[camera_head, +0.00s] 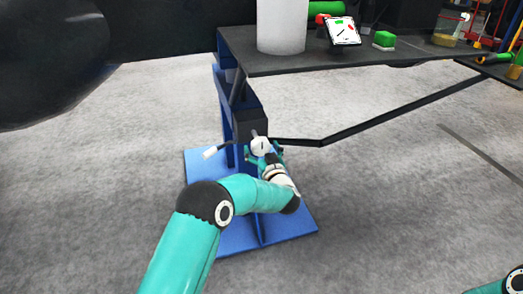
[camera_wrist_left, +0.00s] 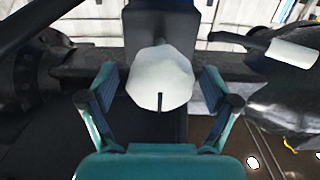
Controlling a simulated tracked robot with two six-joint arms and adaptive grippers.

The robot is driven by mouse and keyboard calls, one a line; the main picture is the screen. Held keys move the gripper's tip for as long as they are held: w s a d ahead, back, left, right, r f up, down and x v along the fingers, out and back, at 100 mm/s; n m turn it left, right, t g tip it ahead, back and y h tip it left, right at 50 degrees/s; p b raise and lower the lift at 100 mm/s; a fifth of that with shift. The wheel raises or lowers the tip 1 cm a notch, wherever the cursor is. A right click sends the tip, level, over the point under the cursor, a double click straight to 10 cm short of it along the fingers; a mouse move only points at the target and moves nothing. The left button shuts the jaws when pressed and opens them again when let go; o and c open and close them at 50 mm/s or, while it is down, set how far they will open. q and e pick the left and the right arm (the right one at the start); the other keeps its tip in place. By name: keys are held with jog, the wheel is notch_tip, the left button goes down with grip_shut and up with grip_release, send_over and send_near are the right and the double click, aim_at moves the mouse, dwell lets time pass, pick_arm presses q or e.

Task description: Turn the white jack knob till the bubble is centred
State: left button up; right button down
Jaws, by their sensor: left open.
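The white jack knob (camera_head: 261,146), with a dark line on its face, sits on a dark block on the blue stand below the table. In the left wrist view the knob (camera_wrist_left: 160,78) lies between the fingers of my left gripper (camera_wrist_left: 160,86). The fingers are open, one on each side, with gaps between them and the knob. In the head view my left gripper (camera_head: 264,158) is at the knob, its fingers partly hidden. I cannot make out a bubble in either view. My right gripper is not in view.
A white-handled lever (camera_head: 211,152) sticks out left of the knob; it also shows in the left wrist view (camera_wrist_left: 290,52). Blue base plates (camera_head: 290,225) lie on the floor.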

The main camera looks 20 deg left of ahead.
pick_arm(q)
jog(key=c, duration=1.1)
jog(key=shift+c, duration=0.2)
